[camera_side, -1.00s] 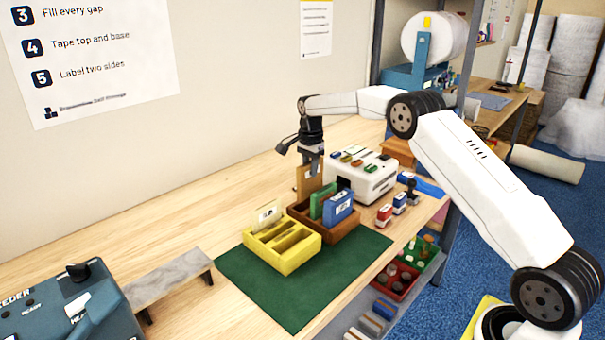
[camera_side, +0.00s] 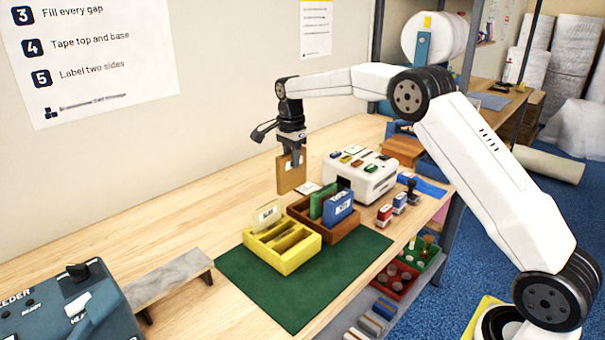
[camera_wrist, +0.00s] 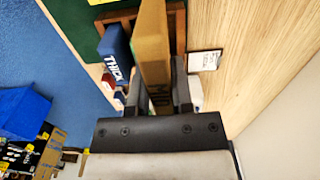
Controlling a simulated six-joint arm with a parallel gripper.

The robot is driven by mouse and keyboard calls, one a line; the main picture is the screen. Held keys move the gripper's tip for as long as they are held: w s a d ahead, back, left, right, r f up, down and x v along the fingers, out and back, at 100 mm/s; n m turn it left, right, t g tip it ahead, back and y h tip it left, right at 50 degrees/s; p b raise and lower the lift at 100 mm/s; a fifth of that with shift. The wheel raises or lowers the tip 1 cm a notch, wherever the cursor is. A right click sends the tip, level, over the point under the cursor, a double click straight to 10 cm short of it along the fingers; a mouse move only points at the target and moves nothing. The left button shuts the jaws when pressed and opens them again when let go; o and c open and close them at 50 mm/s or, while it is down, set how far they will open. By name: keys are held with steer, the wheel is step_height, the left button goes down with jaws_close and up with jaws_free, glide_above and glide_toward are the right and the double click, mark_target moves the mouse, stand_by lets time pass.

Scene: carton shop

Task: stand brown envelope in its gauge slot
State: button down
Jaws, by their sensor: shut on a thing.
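The brown envelope (camera_side: 291,172) hangs upright in my gripper (camera_side: 293,153) in the side view, lifted above the table behind the brown wooden box. In the wrist view the envelope (camera_wrist: 153,45) is clamped between the two fingers of my gripper (camera_wrist: 157,90). The yellow slotted gauge (camera_side: 283,246) stands on the green mat, with a cream envelope (camera_side: 267,215) upright in its back-left slot. Its other visible slots look empty. The wooden box (camera_side: 345,232) holds a green envelope (camera_side: 324,200) and a blue envelope (camera_side: 338,208), which also shows in the wrist view (camera_wrist: 117,55).
A white machine (camera_side: 365,177) stands behind the box, with several stamps (camera_side: 399,203) to its right. A small white card (camera_side: 308,188) lies by the box. A grey raised plate (camera_side: 160,280) is at left. The green mat (camera_side: 300,290) has free room in front.

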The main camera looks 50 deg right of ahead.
mark_target(276, 172)
steer(key=s+a, duration=0.1)
steer(key=a, duration=0.4)
steer(key=s+a, duration=0.1)
steer(key=a, duration=0.1)
steer(key=shift+s+a, duration=0.3)
steer(key=shift+a, duration=0.05)
step_height(276, 172, down, 5)
steer(key=shift+a+f, duration=0.1)
steer(key=shift+s, duration=0.1)
steer(key=shift+f, duration=1)
steer(key=shift+f, duration=2.2)
stand_by(1.5)
steer(key=shift+c, duration=2.1)
jaws_free()
